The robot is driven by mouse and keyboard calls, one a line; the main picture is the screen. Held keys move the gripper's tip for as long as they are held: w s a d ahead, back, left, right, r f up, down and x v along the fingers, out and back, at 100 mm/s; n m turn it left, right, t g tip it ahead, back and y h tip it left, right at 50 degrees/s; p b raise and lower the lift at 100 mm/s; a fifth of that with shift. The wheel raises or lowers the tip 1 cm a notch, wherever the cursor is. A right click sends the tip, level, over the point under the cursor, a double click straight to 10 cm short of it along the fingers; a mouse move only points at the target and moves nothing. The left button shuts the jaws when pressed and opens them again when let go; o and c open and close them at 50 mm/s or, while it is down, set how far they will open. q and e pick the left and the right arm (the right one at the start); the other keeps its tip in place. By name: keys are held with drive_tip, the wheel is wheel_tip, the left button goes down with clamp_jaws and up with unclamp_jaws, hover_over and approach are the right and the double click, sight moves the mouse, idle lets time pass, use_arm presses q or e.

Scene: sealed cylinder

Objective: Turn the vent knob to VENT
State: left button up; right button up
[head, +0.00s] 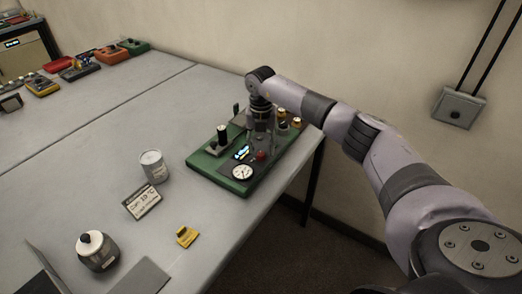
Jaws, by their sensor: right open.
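A green-based panel (213,168) lies on the grey table near its right edge. It carries a round white gauge (242,172), a small lit display (241,153), a red knob (261,155), a black upright part (222,135) and several brass fittings (297,123). My right gripper (262,140) points down over the middle of the panel, just behind the red knob. It is open, and its fingers hide part of the panel. I cannot read any VENT marking or tell which knob is the vent knob. My left gripper is not in view.
A white can (153,166), a small display card (142,201), a yellow clip-like piece (187,236) and a dark jar with a white lid (97,251) stand left of the panel. Several meters (80,69) sit at the far left. A wall is behind.

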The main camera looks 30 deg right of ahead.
sight(261, 153)
wheel_tip(261, 153, up, 10)
idle(0.3)
drive_tip(key=shift+s+f, duration=0.1)
drive_tip(key=shift+f, duration=0.1)
idle(0.3)
